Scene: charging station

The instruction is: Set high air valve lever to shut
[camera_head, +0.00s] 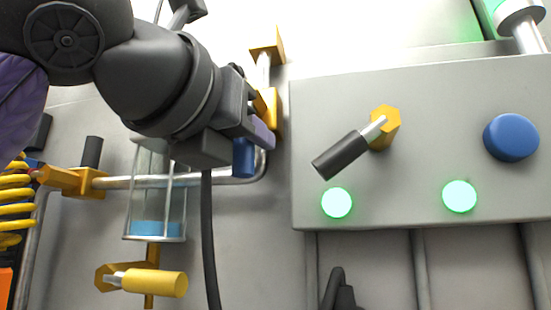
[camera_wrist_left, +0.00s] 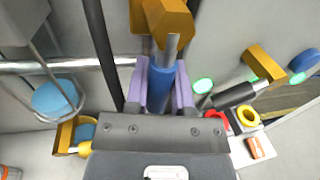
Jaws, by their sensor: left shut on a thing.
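My left gripper (camera_head: 254,142) reaches in from the upper left and is shut on a lever with a blue handle (camera_head: 243,158). In the left wrist view, the two purple fingers (camera_wrist_left: 161,88) stand on either side of the blue handle (camera_wrist_left: 160,76). The handle joins by a short metal stem to an orange valve body (camera_wrist_left: 166,22). In the head view that valve body (camera_head: 267,108) is partly hidden behind the gripper, on the metal pipe (camera_head: 215,180). My right gripper cannot be made out in either view.
A grey panel (camera_head: 430,90) to the right bears a black-handled lever (camera_head: 345,154), a blue knob (camera_head: 511,138) and two green lights. A yellow-handled lever (camera_head: 158,282) and a glass cylinder (camera_head: 157,205) are at lower left. A black hose (camera_head: 209,240) hangs below my gripper.

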